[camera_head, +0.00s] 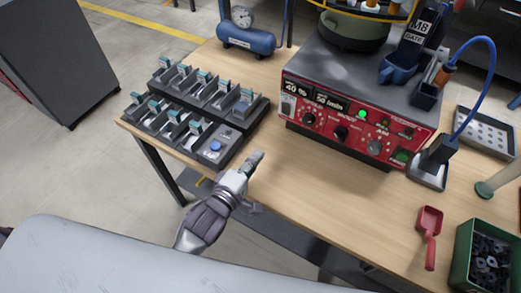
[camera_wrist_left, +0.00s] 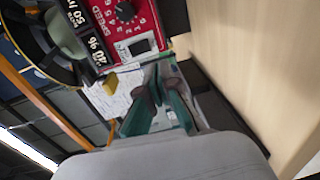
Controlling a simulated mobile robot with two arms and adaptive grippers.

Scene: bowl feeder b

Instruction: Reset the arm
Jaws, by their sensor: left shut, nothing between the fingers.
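My left gripper (camera_head: 256,160) is shut and empty, above the front edge of the wooden table (camera_head: 299,186). It is just to the right of the near end of the black fixture rack (camera_head: 218,150). In the left wrist view the gripper's fingers (camera_wrist_left: 157,88) come together with nothing between them, and the red control panel (camera_wrist_left: 125,25) shows beyond them. My right gripper is in neither view.
The red and grey feeder machine (camera_head: 345,115) stands at the back middle. A blue tank (camera_head: 246,39) is at the back left. A red scoop (camera_head: 430,225) and a green bin (camera_head: 462,252) of dark parts are at the right. The middle front of the table is bare.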

